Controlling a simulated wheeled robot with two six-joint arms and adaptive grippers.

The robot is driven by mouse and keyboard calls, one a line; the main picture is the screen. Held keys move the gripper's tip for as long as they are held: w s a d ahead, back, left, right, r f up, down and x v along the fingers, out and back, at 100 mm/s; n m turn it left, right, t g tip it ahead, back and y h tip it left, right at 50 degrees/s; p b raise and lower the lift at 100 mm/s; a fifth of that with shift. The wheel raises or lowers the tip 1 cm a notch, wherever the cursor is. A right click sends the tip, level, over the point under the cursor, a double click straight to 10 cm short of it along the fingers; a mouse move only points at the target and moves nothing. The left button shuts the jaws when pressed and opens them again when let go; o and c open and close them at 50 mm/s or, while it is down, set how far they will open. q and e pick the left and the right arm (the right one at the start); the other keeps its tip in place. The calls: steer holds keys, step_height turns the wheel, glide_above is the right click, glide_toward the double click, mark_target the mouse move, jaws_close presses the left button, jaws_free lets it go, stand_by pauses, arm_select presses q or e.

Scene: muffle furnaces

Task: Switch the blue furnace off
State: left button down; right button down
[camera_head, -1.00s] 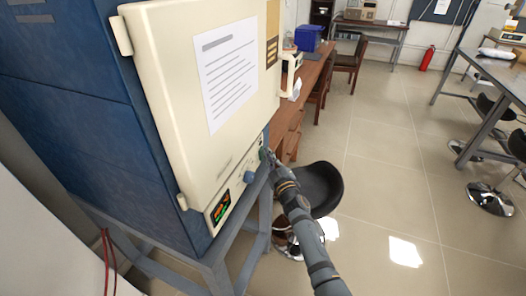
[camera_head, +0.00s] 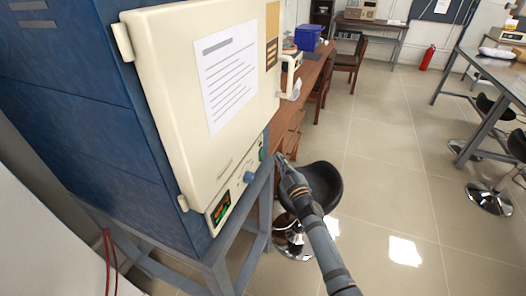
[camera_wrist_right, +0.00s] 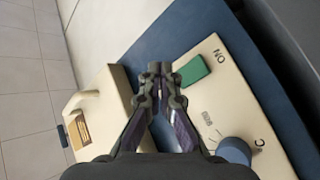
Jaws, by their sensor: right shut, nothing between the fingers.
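The blue furnace (camera_head: 70,95) stands at the left with its cream door (camera_head: 180,95) shut. Its lower control panel has a display (camera_head: 221,208) lit green and red, a blue knob (camera_head: 249,177) and a green switch (camera_head: 263,155). My right gripper (camera_head: 281,160) is shut and empty, just right of the panel and apart from it. In the right wrist view, its fingertips (camera_wrist_right: 160,72) are beside the green switch (camera_wrist_right: 194,71), with the knob (camera_wrist_right: 234,152) lower right. I cannot tell which way the switch is tilted. My left gripper is not in view.
A grey stand (camera_head: 215,273) carries the furnace. A black stool (camera_head: 322,187) is behind my right arm. A wooden desk (camera_head: 312,75) with a blue box (camera_head: 308,37) runs behind the furnace. Open tiled floor (camera_head: 385,150) lies to the right.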

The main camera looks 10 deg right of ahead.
steer(key=shift+s+d+f, duration=0.15)
steer(key=shift+s+d, duration=0.5)
steer(key=shift+d, duration=0.25)
steer(key=s+d+f+m+g+h, duration=0.1)
steer(key=s+d+f+m+g, duration=0.15)
steer(key=s+f, duration=0.6)
steer(key=s+d+f+m+g+h, duration=0.1)
steer(key=s+f+m+g+h, duration=0.15)
steer(key=f, duration=1.15)
steer(key=s+d+f+m+g, duration=0.1)
steer(key=s+d+f+g, duration=0.15)
steer(key=s+f, duration=0.65)
steer(key=s+f+m+g, duration=0.1)
steer(key=s+f+g, duration=0.2)
steer(key=s+f, duration=0.4)
steer(key=s+f+m+g, duration=0.2)
steer(key=s+f+g, duration=0.2)
steer(key=s, duration=1.2)
steer(key=s+d+f+m+g, duration=0.1)
steer(key=s+f+g, duration=0.2)
steer(key=s+f, duration=0.6)
steer(key=s, duration=0.3)
steer(key=shift+s+f+g+h, duration=0.15)
steer(key=shift+f+g+h, duration=0.2)
